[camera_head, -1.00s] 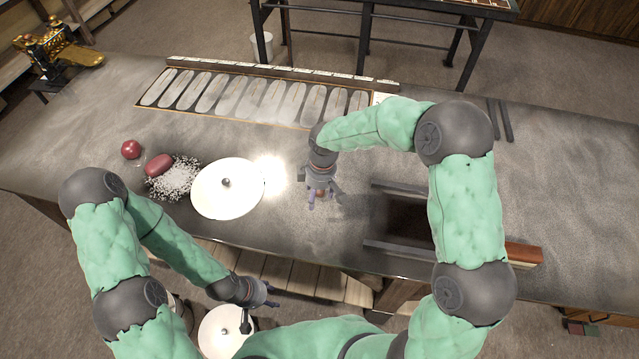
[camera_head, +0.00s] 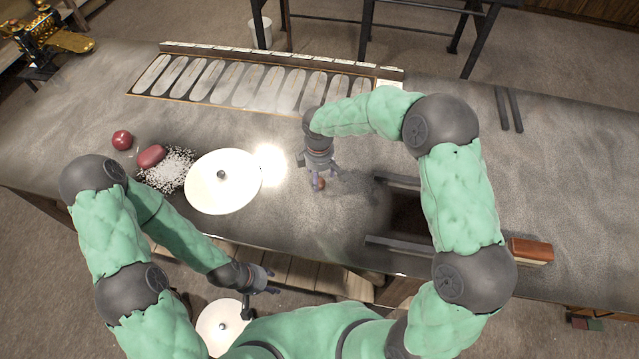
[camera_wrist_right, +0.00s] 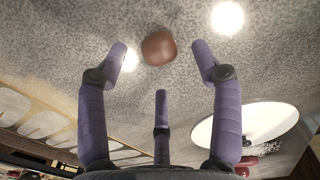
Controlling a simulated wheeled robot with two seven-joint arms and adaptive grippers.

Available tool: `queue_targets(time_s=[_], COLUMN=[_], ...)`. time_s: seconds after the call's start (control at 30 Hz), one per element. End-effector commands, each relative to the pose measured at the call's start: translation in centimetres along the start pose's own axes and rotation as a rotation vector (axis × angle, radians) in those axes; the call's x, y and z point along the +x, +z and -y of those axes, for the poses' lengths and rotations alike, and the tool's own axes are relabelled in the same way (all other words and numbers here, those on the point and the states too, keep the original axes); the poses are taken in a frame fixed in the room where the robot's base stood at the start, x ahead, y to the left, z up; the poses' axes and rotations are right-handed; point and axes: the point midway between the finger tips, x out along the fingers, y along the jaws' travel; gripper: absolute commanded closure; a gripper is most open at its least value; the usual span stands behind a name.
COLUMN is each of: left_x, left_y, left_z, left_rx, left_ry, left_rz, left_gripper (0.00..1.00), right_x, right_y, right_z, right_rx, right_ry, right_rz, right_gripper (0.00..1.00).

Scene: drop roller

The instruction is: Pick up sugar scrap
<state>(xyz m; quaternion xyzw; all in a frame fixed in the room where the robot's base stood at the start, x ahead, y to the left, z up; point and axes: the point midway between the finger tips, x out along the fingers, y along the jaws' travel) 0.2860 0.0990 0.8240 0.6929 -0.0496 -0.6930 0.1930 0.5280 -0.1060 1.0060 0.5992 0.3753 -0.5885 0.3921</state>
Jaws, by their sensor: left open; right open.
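A small reddish-brown lump, seemingly the sugar scrap (camera_head: 320,184), lies on the dark stone table. It also shows in the right wrist view (camera_wrist_right: 158,48), between and just beyond the tips of the two outer fingers. My right gripper (camera_head: 323,176) is open and empty, close above the lump. Its fingers are spread around it in the right wrist view (camera_wrist_right: 162,62), and I see no contact. My left gripper (camera_head: 266,281) is open and empty, low in front of the table's near edge.
Further left are a white granule pile (camera_head: 180,170), a red oblong piece (camera_head: 151,156) and a red ball (camera_head: 122,139). A mould tray (camera_head: 128,93) lies behind. A dark slot (camera_head: 408,214) opens to the right.

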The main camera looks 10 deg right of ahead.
Motion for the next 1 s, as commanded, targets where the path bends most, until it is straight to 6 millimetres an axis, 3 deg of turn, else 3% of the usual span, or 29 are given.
queue_targets(time_s=[0.2, 0.47, 0.67, 1.0], left_x=[0.3, 0.3, 0.3, 0.3], left_y=[0.0, 0.0, 0.0, 0.0], left_z=[0.1, 0.1, 0.1, 0.1], left_rx=[0.0, 0.0, 0.0, 0.0], left_ry=[0.0, 0.0, 0.0, 0.0], left_rz=[0.0, 0.0, 0.0, 0.0], left_gripper=[0.51, 0.51, 0.51, 0.51], right_x=[3.1, 3.5, 3.5, 3.5], right_y=[0.0, -0.1, -0.1, -0.1], right_z=[0.1, 0.1, 0.1, 0.0], right_rx=[0.0, 0.0, 0.0, 0.0], right_ry=[-0.001, 0.0, 0.0, 0.001], right_rz=[0.0, -0.001, -0.001, -0.001], right_gripper=[0.34, 0.34, 0.87, 0.87])
